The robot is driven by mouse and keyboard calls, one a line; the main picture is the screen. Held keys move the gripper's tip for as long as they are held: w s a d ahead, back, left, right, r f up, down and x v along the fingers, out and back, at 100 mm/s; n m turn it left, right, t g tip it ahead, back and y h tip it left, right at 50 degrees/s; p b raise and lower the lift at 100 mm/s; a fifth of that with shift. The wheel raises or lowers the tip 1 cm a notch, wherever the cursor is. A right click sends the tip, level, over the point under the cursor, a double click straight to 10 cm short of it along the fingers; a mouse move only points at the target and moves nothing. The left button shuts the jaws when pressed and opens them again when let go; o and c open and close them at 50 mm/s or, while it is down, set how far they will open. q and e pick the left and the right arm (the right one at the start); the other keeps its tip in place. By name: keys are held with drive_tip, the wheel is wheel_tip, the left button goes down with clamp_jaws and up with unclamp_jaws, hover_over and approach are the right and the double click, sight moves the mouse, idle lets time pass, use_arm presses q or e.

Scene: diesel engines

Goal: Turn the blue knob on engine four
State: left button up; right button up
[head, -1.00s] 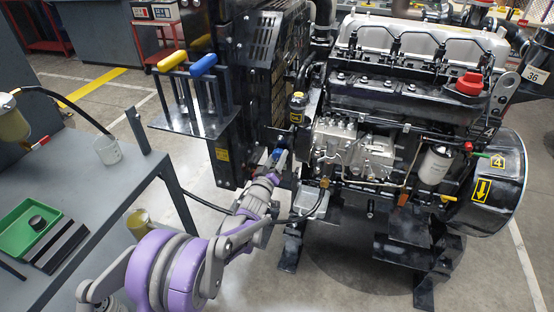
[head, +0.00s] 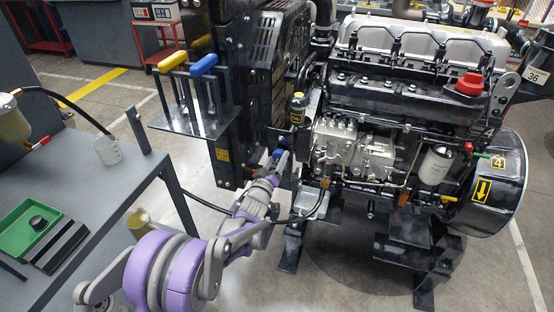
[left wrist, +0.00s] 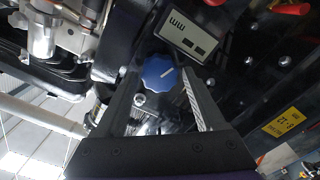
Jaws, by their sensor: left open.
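The blue knob (left wrist: 158,72) shows in the left wrist view, round and scalloped with a white pointer line, on a dark panel. It sits between the two open fingers of my left gripper (left wrist: 160,88), near their tips; I cannot tell whether they touch it. In the head view my left gripper (head: 281,155) reaches the side of engine four (head: 385,110), with a little blue showing at its tips. The engine carries a yellow label with a 4 (head: 497,162). My right gripper is not in view.
A small display box (left wrist: 187,40) is beside the knob. Red parts (left wrist: 290,9) show at the panel's top right. Blue and yellow handles (head: 203,65) stand on a stand left of the engine. A grey table (head: 95,185) with a green tray (head: 18,238) is at left.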

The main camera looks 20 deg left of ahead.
use_arm(q)
drive_tip(key=s, duration=1)
drive_tip(key=shift+s+a+p, duration=0.15)
drive_tip(key=shift+a+p, duration=0.05)
drive_tip(key=shift+p, duration=0.25)
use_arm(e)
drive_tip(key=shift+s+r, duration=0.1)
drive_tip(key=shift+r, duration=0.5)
use_arm(q)
drive_tip(key=s+d+f+m+g, duration=0.15)
drive_tip(key=s+g, duration=0.35)
drive_tip(key=s, duration=0.7)
drive_tip(key=s+d+f+m+g, duration=0.1)
drive_tip(key=s+m+g, duration=0.25)
drive_tip(key=s, duration=0.85)
drive_tip(key=s+d+f+m+g, duration=0.15)
drive_tip(key=s+g, duration=0.35)
drive_tip(key=s, duration=0.8)
wheel_tip(320, 180, up, 23)
drive_tip(key=w+p, duration=0.2)
drive_tip(key=p, duration=1.8)
drive_tip(key=shift+a+t+y+p, duration=0.3)
drive_tip(key=shift+a+t, duration=0.05)
drive_tip(key=shift+t, duration=0.1)
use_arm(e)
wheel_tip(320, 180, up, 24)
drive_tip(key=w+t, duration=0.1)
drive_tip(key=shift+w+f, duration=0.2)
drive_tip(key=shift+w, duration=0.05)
